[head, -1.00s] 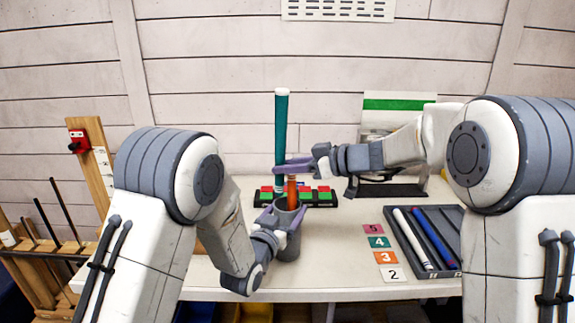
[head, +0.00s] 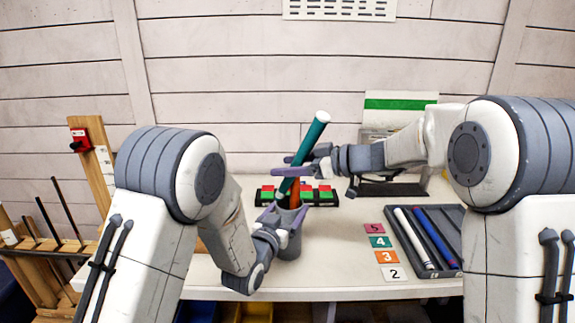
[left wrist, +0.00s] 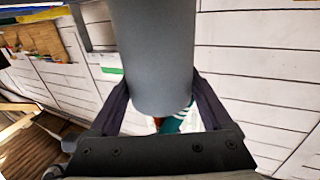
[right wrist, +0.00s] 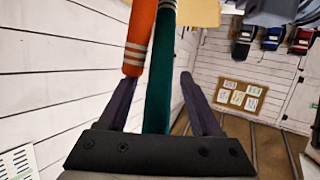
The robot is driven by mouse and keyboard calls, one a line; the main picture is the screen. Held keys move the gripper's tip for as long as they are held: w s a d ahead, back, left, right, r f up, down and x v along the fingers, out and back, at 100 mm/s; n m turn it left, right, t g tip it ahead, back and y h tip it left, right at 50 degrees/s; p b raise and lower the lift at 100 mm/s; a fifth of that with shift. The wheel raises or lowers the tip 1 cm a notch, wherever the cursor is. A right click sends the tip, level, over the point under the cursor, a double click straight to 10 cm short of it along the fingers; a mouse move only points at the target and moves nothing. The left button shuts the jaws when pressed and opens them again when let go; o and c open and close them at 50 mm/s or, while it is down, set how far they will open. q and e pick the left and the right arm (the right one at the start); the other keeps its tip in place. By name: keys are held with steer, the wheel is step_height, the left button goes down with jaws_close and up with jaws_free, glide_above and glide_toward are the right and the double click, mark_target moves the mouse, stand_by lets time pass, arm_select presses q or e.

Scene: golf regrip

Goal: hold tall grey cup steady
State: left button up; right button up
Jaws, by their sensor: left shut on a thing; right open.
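The tall grey cup (head: 291,245) stands upright near the table's front edge. My left gripper (head: 284,215) is shut around it; in the left wrist view the cup (left wrist: 158,60) fills the space between the fingers. A teal grip (head: 306,145) stands in the cup, its white-capped top leaning right. My right gripper (head: 283,167) is open above the cup. In its wrist view the teal grip (right wrist: 158,90) passes between the spread fingers and the orange grip (right wrist: 138,40) lies by the left finger.
Red and green blocks on a black base (head: 325,196) are behind the cup. Numbered cards (head: 374,242) and a dark tray (head: 455,222) with a white and a blue grip are to the right. The table between cup and cards is clear.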

steer(key=v, duration=1.1)
steer(key=shift+s+d, duration=0.2)
steer(key=shift+d, duration=0.1)
steer(key=shift+r, duration=0.1)
stand_by(0.8)
